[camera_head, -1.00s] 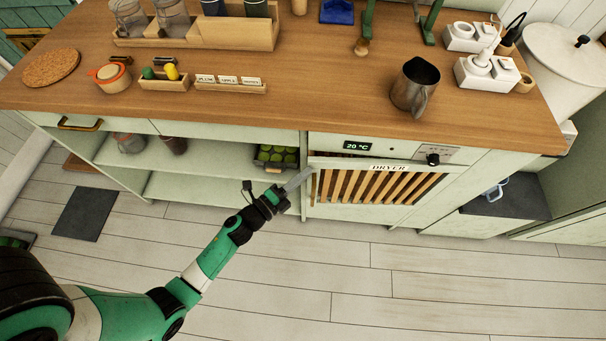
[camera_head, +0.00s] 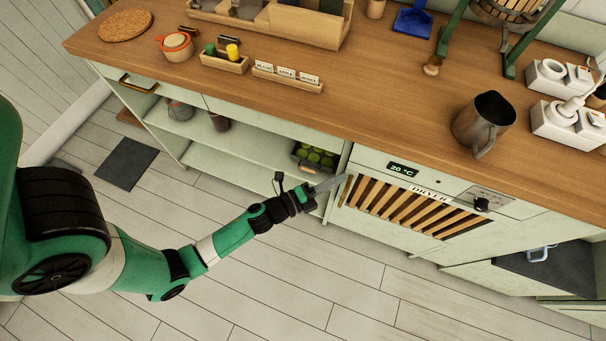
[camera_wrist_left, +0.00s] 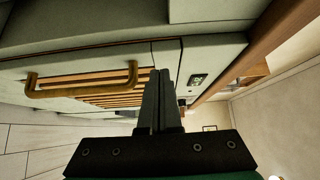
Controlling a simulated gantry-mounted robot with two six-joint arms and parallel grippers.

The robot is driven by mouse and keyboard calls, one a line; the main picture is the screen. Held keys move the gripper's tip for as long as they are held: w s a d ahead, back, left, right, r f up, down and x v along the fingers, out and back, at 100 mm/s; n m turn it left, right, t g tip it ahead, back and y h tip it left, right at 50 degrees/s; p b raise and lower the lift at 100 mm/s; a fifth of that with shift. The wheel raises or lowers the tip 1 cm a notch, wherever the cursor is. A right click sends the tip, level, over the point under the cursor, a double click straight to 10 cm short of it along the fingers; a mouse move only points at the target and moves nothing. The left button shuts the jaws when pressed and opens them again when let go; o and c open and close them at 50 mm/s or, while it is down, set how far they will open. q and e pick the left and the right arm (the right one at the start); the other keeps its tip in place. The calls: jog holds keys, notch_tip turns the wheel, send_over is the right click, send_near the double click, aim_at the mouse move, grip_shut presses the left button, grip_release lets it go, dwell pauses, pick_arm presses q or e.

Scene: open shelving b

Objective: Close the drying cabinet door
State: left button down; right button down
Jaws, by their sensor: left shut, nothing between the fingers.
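The drying cabinet door (camera_head: 408,207) is a pale panel with wooden slats and a DRYER label, in the front of the counter. It looks nearly flush with the cabinet front; whether a small gap is left I cannot tell. My left gripper (camera_head: 344,178) is shut and empty, its tips at the door's upper left corner. In the left wrist view the shut fingers (camera_wrist_left: 163,76) point at the slatted door (camera_wrist_left: 110,98), which carries a bronze bar handle (camera_wrist_left: 82,92). Contact with the door is not clear. My right gripper is not in view.
A metal pitcher (camera_head: 482,125) stands on the counter. The floor in front is clear.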

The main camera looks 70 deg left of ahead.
pick_arm(q)
jog(key=s+d+p, duration=0.1)
jog(key=s+p, duration=0.2)
jog(key=s, duration=0.8)
jog(key=shift+d, duration=0.25)
jog(key=shift+s, duration=0.1)
jog(key=shift+f, duration=0.1)
